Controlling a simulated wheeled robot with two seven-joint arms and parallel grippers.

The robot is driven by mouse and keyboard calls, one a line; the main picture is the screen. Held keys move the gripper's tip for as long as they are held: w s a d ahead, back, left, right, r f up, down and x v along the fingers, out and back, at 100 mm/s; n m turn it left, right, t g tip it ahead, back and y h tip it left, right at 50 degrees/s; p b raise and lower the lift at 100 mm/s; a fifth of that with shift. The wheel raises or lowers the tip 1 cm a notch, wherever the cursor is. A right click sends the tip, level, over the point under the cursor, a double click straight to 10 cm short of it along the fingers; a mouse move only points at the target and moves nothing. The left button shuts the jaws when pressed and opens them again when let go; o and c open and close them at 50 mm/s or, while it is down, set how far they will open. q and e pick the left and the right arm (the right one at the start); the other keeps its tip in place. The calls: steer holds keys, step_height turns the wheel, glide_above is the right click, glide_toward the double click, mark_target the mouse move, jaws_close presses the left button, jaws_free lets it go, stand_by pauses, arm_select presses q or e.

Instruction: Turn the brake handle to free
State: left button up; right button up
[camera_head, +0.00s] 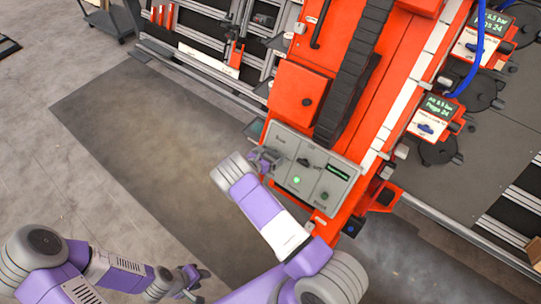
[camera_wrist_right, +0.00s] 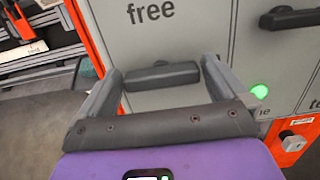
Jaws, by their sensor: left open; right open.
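The grey control panel (camera_head: 322,197) is on the red gantry. In the right wrist view, a dark bar-shaped handle (camera_wrist_right: 162,76) lies horizontally on the grey panel face, below the printed word "free". My right gripper (camera_head: 266,157) is at the panel's left end. In the wrist view, its open fingers (camera_wrist_right: 160,72) stand on either side of the handle, with a small gap at each end. In the head view the gripper covers most of that handle. My left gripper (camera_head: 193,281) is open and empty, low over the floor, away from the panel.
A second dark handle (camera_wrist_right: 290,18) is to the right on the panel. A lit green lamp (camera_head: 297,180) is on the panel. A red box (camera_head: 301,95) and a black cable chain (camera_head: 350,75) are above it. Open floor (camera_head: 140,130) lies to the left.

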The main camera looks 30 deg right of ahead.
steer(key=shift+c, duration=0.2)
steer(key=c, duration=0.7)
steer(key=shift+c, duration=0.2)
steer(key=m+b, duration=0.3)
steer(key=m, duration=0.1)
steer(key=shift+f+g, duration=0.15)
steer(key=shift+g, duration=0.25)
steer(key=m+b, duration=0.4)
steer(key=m, duration=0.2)
steer(key=shift+s+f+g, duration=0.1)
steer(key=shift+s+g, duration=0.05)
steer(key=shift+g, duration=0.15)
steer(key=m+b, duration=0.4)
steer(key=shift+f+m, duration=0.1)
steer(key=shift+m, duration=0.3)
steer(key=m+b, duration=0.4)
steer(key=shift+g+y, duration=0.3)
